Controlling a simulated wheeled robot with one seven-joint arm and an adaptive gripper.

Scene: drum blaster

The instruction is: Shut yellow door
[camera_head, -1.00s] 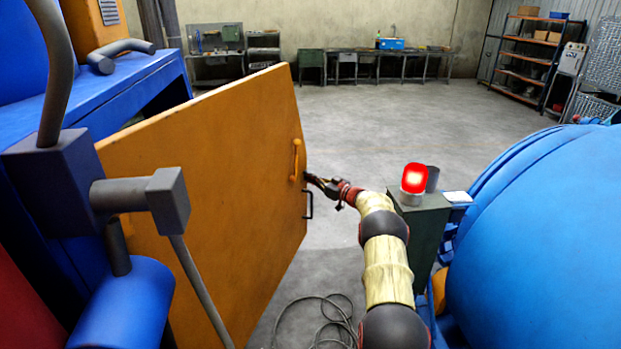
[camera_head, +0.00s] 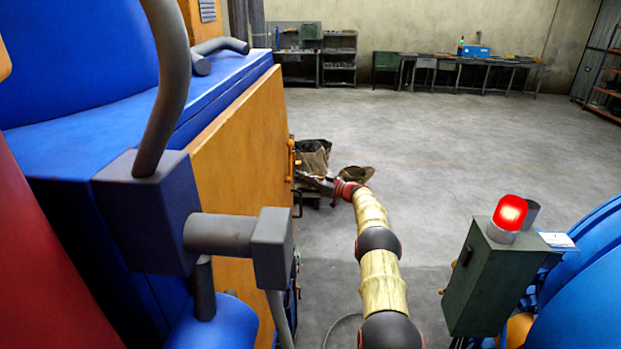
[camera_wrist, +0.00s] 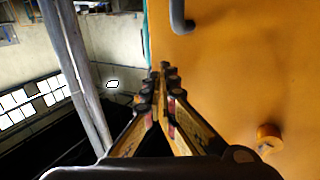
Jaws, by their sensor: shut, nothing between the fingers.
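The yellow door (camera_head: 240,150) stands upright along the side of the blue machine, its top edge close against the machine's blue top. I cannot tell whether any gap is left behind it. It fills the right of the wrist view (camera_wrist: 235,75). Its yellow handle (camera_head: 291,158) is near its far edge, and a dark bar handle (camera_wrist: 180,18) shows at the top of the wrist view. My gripper (camera_head: 306,181) is shut and empty beside the door's outer face near the handle. In the wrist view its fingertips (camera_wrist: 160,75) are at the door's face; contact is unclear.
Grey levers (camera_head: 225,232) and the blue machine top (camera_head: 75,125) are at the left. A green post with a red lamp (camera_head: 510,212) and a blue drum (camera_head: 590,270) stand at the right. Dark sacks (camera_head: 313,155) lie beyond my gripper. The floor between is open.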

